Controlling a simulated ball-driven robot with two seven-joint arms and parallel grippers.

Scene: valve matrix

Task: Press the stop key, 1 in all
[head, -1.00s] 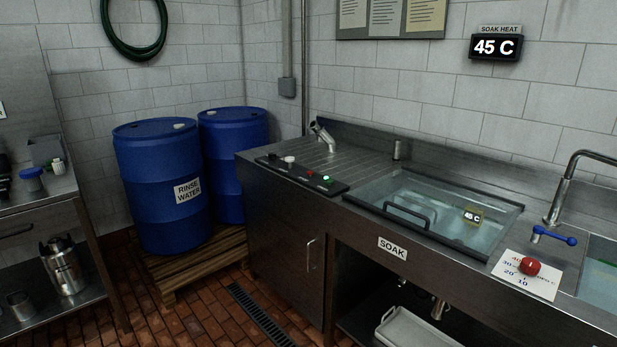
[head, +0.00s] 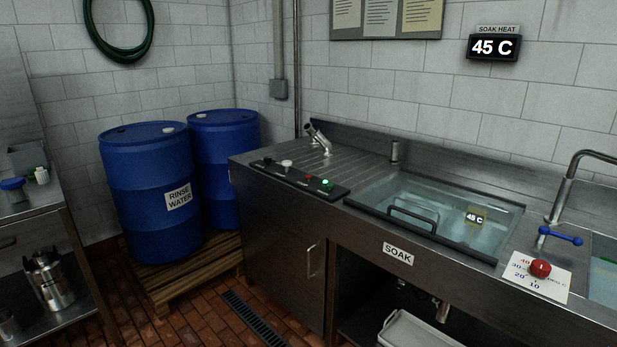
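A black control strip (head: 270,170) lies on the steel counter to the left of the soak tank. It carries a small red key (head: 308,178), a green key (head: 326,184) nearer the tank and a pale round knob (head: 287,163) further left. Any lettering on the strip is too small to read, so I cannot read which key is the stop key. Neither of my grippers is in view, and nothing touches the keys.
The soak tank (head: 361,200) has a glass lid with a dark handle. A red knob (head: 540,268) on a dial card and a blue-handled tap (head: 561,238) are at right. Blue drums (head: 150,225) stand on a pallet at left. Brick floor shows before the cabinet.

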